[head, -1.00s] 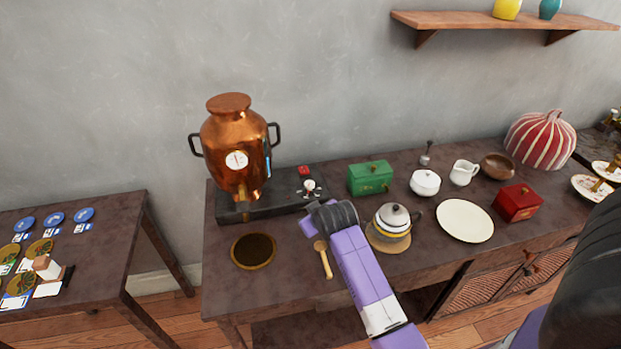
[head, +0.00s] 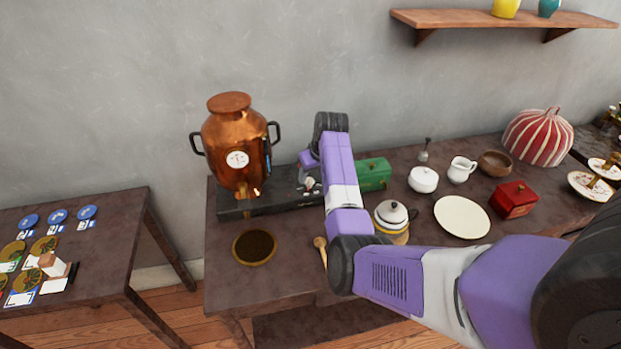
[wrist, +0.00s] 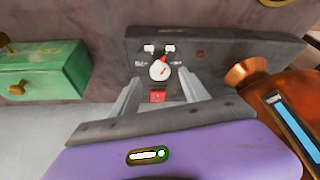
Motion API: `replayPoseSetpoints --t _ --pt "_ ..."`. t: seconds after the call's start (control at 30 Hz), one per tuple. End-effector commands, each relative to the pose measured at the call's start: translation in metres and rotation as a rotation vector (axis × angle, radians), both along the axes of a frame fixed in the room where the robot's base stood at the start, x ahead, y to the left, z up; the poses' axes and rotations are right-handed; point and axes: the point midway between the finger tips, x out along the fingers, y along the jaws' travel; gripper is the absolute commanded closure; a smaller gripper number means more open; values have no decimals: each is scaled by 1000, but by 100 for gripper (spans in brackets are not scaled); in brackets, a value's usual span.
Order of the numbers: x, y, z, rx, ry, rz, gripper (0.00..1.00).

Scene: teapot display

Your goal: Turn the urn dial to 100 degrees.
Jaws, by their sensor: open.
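The copper urn (head: 235,140) stands at the left of the dark table, and part of it shows at the right of the wrist view (wrist: 285,105). Its black control base (head: 245,205) extends to the right. The white round dial (wrist: 159,71) has a red pointer mark towards its upper right in the wrist view. A red switch (wrist: 157,96) lies just below the dial there. My gripper (wrist: 161,82) is open and empty, with one finger on each side of the dial's line. I cannot tell whether either finger touches it. In the head view my wrist hides part of the base.
A green box (head: 372,174) stands close right of the base. A teapot (head: 391,214), a white plate (head: 462,216) and a red box (head: 515,201) are further right. A round dark mat (head: 254,248) lies in front of the urn. The wall is close behind.

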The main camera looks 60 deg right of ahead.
Motion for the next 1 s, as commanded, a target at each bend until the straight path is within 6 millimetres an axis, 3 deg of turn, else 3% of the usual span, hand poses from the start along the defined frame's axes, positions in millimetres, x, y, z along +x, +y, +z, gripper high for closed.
replayPoseSetpoints --t 0.2,0.57,0.6,0.87,1.0 --pt "7 -5 -23 2 1 0 47" --pt "9 -6 -28 -1 -1 1 47" --pt "9 -6 -28 -1 -1 1 49" --pt "9 -6 -28 -1 -1 1 100" --pt "9 -6 -28 -1 -1 -1 100"
